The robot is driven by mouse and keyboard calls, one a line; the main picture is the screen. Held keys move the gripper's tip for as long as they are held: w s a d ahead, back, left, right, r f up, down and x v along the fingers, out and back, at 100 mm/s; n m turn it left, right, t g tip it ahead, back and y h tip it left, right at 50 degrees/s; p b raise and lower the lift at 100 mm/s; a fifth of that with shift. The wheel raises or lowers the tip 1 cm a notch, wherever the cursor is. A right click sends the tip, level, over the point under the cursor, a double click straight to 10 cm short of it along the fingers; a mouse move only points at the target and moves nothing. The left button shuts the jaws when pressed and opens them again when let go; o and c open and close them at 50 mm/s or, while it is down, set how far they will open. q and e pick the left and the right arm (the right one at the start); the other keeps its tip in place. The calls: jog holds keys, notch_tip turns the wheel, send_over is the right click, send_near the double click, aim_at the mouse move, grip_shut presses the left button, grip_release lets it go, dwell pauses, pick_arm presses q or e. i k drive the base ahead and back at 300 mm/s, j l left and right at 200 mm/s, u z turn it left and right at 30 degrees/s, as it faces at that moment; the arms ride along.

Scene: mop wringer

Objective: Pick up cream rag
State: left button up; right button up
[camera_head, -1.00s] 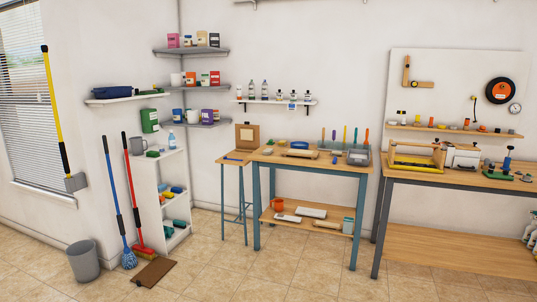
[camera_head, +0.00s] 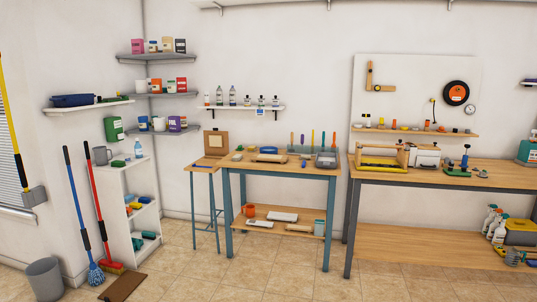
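I cannot single out the cream rag for sure at this distance. A pale flat item (camera_head: 283,216) and a cream-coloured flat item (camera_head: 299,228) lie on the lower shelf of the blue-legged table (camera_head: 262,228). A pale tan flat item (camera_head: 270,158) lies on its top. Any of these is too small to name. Neither of my grippers shows in the head view.
A workbench (camera_head: 400,180) stands to the right, with spray bottles (camera_head: 499,232) on its lower shelf. A grey bin (camera_head: 44,279), a blue mop (camera_head: 96,274) and a red broom (camera_head: 111,267) stand at left.

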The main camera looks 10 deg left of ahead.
aim_at(237, 158)
jog(key=i+j+u, duration=0.35)
jog(key=i+u, duration=0.15)
jog(key=i, duration=0.2)
jog(key=i+j+u, duration=0.1)
jog(key=i+u, duration=0.35)
jog(key=i, duration=1.75)
